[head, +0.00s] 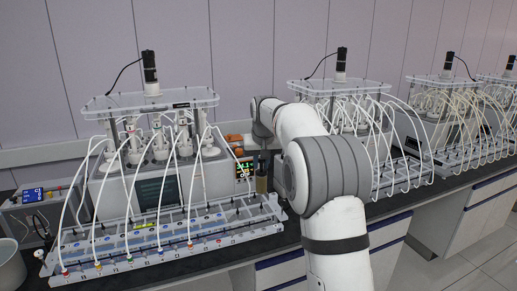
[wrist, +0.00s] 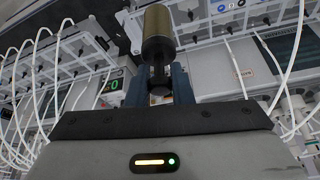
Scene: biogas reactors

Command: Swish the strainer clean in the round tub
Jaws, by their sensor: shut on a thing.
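My gripper (head: 263,164) is shut on the strainer (head: 262,184), an olive-brown cylinder with a dark stem. The round tub (head: 9,267), pale grey, is cut off at the lower left edge of the head view, far from my gripper. Its inside is mostly out of view.
The tube rack (head: 170,235) with thin white hoses lies along the dark bench between strainer and tub. A reactor unit (head: 150,120) stands behind it. A blue-grey control box (head: 40,212) is at left. More reactors (head: 340,95) stand to the right. Orange objects (head: 236,139) lie behind.

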